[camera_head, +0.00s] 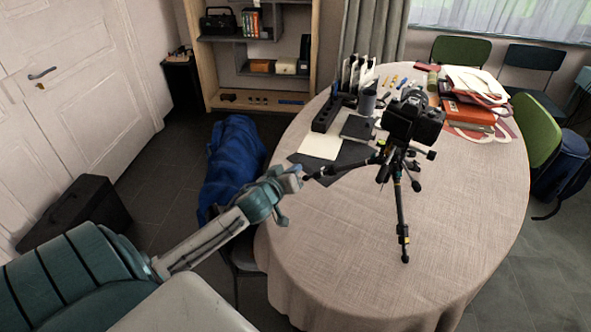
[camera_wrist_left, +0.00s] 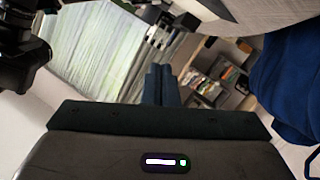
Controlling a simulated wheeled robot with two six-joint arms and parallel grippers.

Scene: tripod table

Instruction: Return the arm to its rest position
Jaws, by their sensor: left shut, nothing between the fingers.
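My left arm comes in from the lower left in the head view. Its gripper (camera_head: 296,180) is at the left edge of the round table (camera_head: 330,235), close to the end of one tripod leg. I cannot tell whether it touches that leg. In the left wrist view the fingers (camera_wrist_left: 161,84) are together with nothing between them. A black camera (camera_head: 413,118) stands on a small black tripod (camera_head: 402,205) with spread legs on the table. My right gripper is in neither view.
Papers, a dark mat and desk items lie at the table's far left, and bags and books (camera_head: 470,100) at its far right. A blue cloth-covered chair (camera_head: 232,160) stands left of the table. A black case (camera_head: 75,212) is by the door. The table's front is clear.

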